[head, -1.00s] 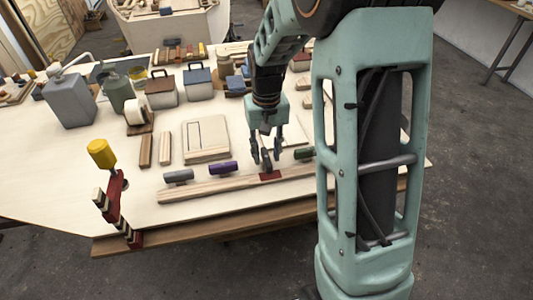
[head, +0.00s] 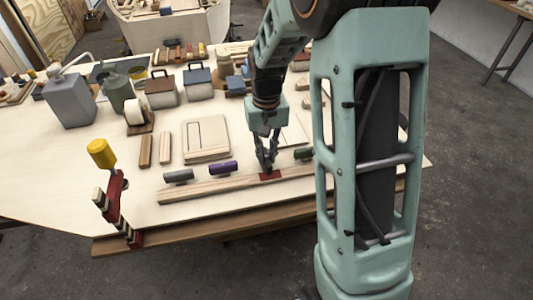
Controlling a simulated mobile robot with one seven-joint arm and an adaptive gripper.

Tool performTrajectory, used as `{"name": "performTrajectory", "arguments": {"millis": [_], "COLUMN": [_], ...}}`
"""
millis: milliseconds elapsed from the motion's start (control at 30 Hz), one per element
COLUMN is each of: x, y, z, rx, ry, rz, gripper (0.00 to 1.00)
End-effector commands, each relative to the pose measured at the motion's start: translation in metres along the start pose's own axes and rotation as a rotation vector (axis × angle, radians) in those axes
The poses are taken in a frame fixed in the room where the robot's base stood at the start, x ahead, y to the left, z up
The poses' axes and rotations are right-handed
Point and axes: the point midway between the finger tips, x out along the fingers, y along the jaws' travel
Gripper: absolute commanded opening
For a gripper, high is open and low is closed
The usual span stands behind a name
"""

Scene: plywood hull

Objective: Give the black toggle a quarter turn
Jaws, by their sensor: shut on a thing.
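A pale wooden rail (head: 225,186) lies along the front of the plywood table. It carries a grey toggle (head: 178,175), a purple toggle (head: 223,168) and a green toggle (head: 303,153). Between the purple and green ones is a red plate (head: 270,175). My gripper (head: 267,168) points down over this red plate, its dark fingers close together. It is shut on the toggle there, the black one by its place in the row. The fingers hide that toggle almost wholly, so its angle cannot be told.
A red clamp with a yellow handle (head: 101,153) stands at the table's front left. A pale slotted block (head: 206,138) lies behind the rail. Several cans and boxes stand farther back. My arm covers the right side of the table.

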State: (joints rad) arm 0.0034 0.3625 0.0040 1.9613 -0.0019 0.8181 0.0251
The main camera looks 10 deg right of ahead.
Motion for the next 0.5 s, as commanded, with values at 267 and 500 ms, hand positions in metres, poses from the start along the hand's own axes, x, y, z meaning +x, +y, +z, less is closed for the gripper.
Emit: {"name": "performTrajectory", "arguments": {"millis": [267,500], "x": [-0.0005,-0.0008], "y": [-0.0005,-0.0005], "z": [-0.0004,-0.0004], "rx": [0.144,0.359], "ry": [0.001,0.001], "rz": [0.000,0.000], "gripper": [0.00,0.00]}}
